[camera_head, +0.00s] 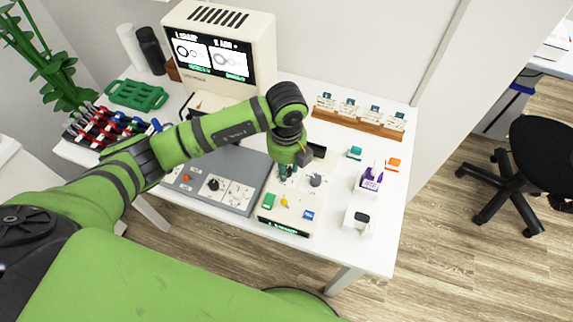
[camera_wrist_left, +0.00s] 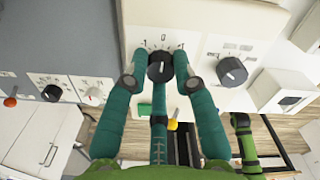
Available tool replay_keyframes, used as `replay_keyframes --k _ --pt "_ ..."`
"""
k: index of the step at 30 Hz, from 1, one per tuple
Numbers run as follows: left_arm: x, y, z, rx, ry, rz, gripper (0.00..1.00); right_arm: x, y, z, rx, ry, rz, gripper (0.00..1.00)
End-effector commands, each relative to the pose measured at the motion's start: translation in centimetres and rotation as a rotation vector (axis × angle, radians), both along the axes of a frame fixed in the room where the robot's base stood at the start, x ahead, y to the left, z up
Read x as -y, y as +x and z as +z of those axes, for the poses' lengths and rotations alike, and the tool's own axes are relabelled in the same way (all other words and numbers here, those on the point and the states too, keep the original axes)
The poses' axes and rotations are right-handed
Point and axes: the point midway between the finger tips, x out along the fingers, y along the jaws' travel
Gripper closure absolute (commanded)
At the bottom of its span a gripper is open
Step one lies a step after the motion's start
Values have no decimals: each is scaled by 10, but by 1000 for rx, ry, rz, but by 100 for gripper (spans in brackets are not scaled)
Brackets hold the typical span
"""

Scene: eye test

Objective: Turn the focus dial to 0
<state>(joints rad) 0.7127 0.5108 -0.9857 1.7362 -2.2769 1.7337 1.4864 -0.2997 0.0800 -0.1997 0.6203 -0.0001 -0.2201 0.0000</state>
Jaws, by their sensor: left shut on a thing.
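A cream control box (camera_head: 268,218) stands on the white table, with two dark dials on its top. In the left wrist view my left gripper (camera_wrist_left: 159,78) has its teal fingers closed around one black dial (camera_wrist_left: 160,66), whose scale shows -1, 0 and 1. I cannot read which is labelled focus. In the head view my left gripper (camera_head: 287,171) reaches down onto the box and hides the held dial. My right gripper is not in view.
A grey panel (camera_head: 240,199) with knobs adjoins the box on the left. A monitor (camera_head: 262,60) showing two ringed pictures stands behind. A wooden rack (camera_head: 352,124) is at the back right.

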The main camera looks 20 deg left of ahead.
Motion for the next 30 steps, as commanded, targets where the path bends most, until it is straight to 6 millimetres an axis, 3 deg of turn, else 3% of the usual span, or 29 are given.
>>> replay_keyframes --k 2,3,5,17,20,30 --pt "-1 5 4 17 -1 5 100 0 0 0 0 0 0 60" --pt "-1 5 4 17 -1 5 69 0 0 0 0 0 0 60" --pt "-1 6 4 17 -1 5 50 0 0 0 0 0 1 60" --pt "0 2 7 7 0 0 50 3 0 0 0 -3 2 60" --pt "0 3 20 11 -1 -1 50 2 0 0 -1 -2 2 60" --pt "-1 4 91 14 -1 1 50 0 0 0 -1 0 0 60"
